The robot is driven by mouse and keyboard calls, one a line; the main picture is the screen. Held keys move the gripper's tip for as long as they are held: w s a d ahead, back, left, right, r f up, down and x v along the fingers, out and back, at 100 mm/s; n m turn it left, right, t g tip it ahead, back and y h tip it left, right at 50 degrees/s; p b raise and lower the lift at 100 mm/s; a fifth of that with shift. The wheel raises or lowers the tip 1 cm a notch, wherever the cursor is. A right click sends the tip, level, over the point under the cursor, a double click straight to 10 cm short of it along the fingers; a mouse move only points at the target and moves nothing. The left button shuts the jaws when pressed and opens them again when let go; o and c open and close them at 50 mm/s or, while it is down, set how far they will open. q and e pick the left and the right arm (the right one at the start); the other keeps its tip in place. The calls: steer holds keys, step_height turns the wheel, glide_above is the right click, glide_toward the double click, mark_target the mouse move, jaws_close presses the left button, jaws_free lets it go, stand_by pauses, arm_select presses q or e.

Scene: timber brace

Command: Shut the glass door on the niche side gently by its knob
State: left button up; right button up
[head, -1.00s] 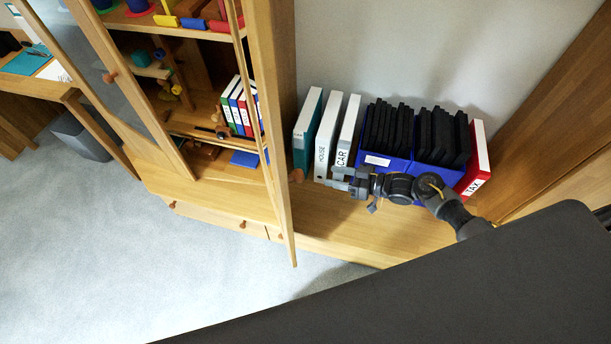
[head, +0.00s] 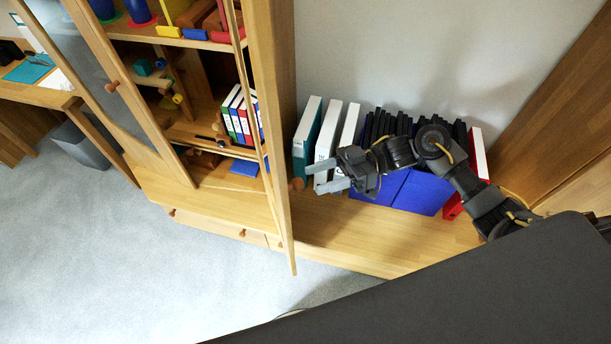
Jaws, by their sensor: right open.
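The glass door on the niche side (head: 262,140) stands open and juts out from the cabinet, seen nearly edge-on. Its round wooden knob (head: 297,184) shows on the door's right face. My right gripper (head: 316,178) is open and empty, its fingers pointing left at the knob. The fingertips are close to the knob; whether they touch it I cannot tell. The other glass door (head: 135,105), with its own knob (head: 112,87), also stands open at the left. My left gripper does not show.
White and teal binders (head: 307,140), blue file boxes (head: 415,192) and a red binder (head: 477,158) stand in the niche behind my right arm. Small binders and toys fill the cabinet shelves. The wooden ledge (head: 360,235) before the niche is clear.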

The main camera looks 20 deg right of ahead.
mark_target(303, 183)
steer(key=shift+s+a+p, duration=0.1)
steer(key=shift+a+p, duration=0.35)
steer(key=shift+a, duration=1.65)
steer(key=shift+c, duration=0.3)
jaws_close()
